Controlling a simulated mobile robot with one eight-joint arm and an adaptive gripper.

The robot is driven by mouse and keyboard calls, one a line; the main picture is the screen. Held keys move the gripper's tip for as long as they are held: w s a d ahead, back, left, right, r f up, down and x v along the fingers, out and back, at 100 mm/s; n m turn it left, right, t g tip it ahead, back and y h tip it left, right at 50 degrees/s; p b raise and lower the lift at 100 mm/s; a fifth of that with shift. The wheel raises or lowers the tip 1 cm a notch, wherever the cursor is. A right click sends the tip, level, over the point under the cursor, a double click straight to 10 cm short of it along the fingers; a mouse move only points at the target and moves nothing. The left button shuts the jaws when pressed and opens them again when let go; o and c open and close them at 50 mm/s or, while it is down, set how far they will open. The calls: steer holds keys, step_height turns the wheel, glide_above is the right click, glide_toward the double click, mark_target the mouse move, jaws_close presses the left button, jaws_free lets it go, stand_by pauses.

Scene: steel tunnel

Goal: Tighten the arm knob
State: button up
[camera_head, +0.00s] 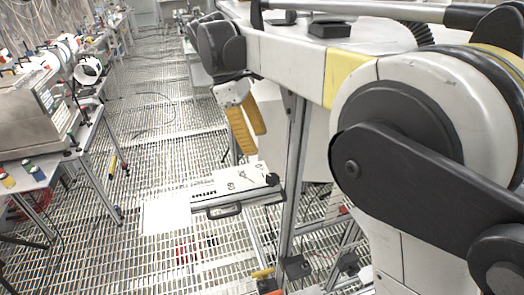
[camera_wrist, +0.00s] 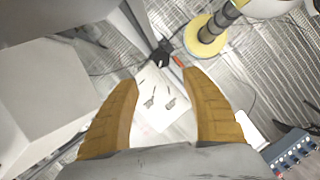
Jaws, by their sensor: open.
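A small black knob (camera_head: 272,180) sits at the right end of a white panel (camera_head: 232,187) on a metal frame. In the wrist view a black knob (camera_wrist: 162,54) shows at the far end of the white panel (camera_wrist: 150,115), beyond my fingertips. I take it to be the arm knob. My gripper (camera_head: 253,142) has yellow fingers that point down, above and a little left of the knob in the head view. In the wrist view my gripper (camera_wrist: 160,79) is open and empty, its fingers apart on either side of the panel.
An upright metal post (camera_head: 293,170) stands just right of the knob. A black handle (camera_head: 222,211) runs along the panel's near edge. A workbench (camera_head: 60,170) with equipment stands at the left. The grated floor (camera_head: 150,110) between is mostly open.

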mark_target(272, 177)
steer(key=s+d+f+n+t+p, duration=0.15)
steer(key=s+n+t+p, duration=0.3)
steer(key=n, duration=0.75)
steer(key=shift+n+y, duration=0.3)
steer(key=shift+y, duration=0.2)
steer(key=x, duration=1)
steer(key=shift+s+b, duration=0.2)
steer(key=shift+b, duration=0.2)
steer(key=shift+c, duration=0.2)
steer(key=c, duration=1.1)
steer(key=shift+c, duration=0.2)
